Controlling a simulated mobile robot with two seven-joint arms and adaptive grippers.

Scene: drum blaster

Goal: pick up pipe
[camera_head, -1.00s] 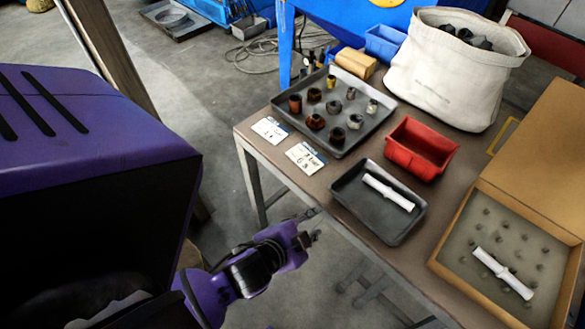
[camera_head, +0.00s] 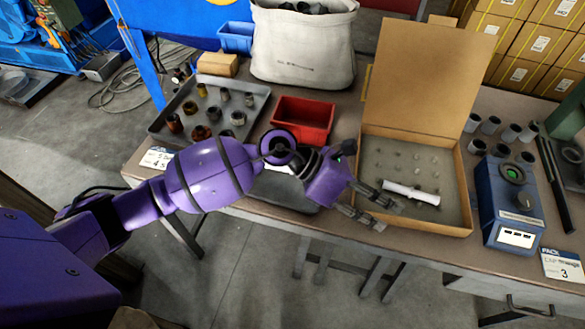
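A white pipe-like piece (camera_head: 411,194) lies in the open cardboard box (camera_head: 466,200). My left gripper (camera_head: 390,214) is at the box's front left edge, just left of this piece, with its fingers spread and nothing between them. I cannot tell whether it touches the box. My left arm covers most of a dark tray (camera_head: 290,203); a bit of white in it shows behind the arm. Short dark and brown pipe pieces stand in a grey tray (camera_head: 160,133) at the left. My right gripper is out of view.
A red bin (camera_head: 303,117) and a white fabric bag (camera_head: 303,45) stand behind my arm. The box's raised lid (camera_head: 425,75) stands at its back. A blue device (camera_head: 508,200) and several grey cylinders (camera_head: 510,133) are at the right.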

